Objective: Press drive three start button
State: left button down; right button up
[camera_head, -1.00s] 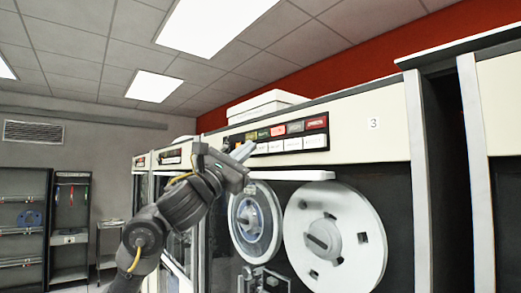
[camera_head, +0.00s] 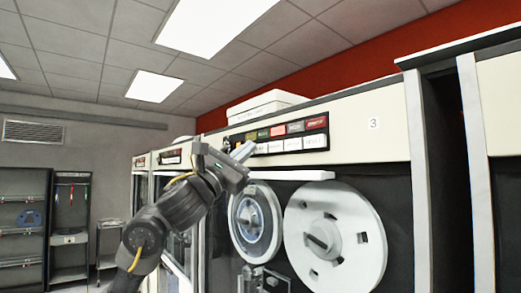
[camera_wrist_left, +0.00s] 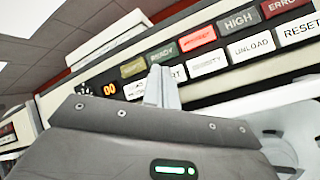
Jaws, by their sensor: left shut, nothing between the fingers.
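Drive three is the tape cabinet marked with a 3 (camera_head: 373,123). Its dark button panel (camera_head: 222,143) holds an upper row of coloured buttons and a lower row of white ones. My left gripper (camera_head: 244,150) is shut and empty, its fingertips at the left part of the panel. In the left wrist view the gripper fingers (camera_wrist_left: 161,88) stand in front of the lower row. They partly cover a white button whose label ends in "RT" (camera_wrist_left: 178,73), likely the start button. I cannot tell whether the fingertips touch it. My right gripper is not in view.
A white ledge (camera_head: 290,175) juts out below the panel, above two tape reels (camera_head: 340,205). In the wrist view the UNLOAD (camera_wrist_left: 250,47) and RESET (camera_wrist_left: 298,32) buttons lie to the right. White boxes (camera_head: 265,103) rest on top of the cabinet.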

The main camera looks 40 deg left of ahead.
pick_arm(q)
jog(key=shift+w, duration=0.1)
jog(key=shift+w+d, duration=0.15)
jog(key=shift+w, duration=0.2)
jog(key=shift+w+d, duration=0.1)
jog(key=shift+w, duration=0.4)
dwell(1.0)
jog(key=shift+s, duration=0.1)
jog(key=shift+s+a, duration=0.25)
jog(key=shift+s, duration=0.55)
jog(key=shift+s+a+b, duration=0.1)
jog(key=shift+s+a, duration=0.15)
jog(key=shift+s, duration=0.55)
jog(key=shift+s+a+b, duration=0.1)
jog(key=shift+s+a, duration=0.1)
jog(key=shift+s, duration=0.6)
jog(key=shift+s+a+b, duration=0.1)
jog(key=shift+s+a, duration=0.15)
jog(key=shift+s, duration=0.55)
jog(key=shift+w, duration=0.1)
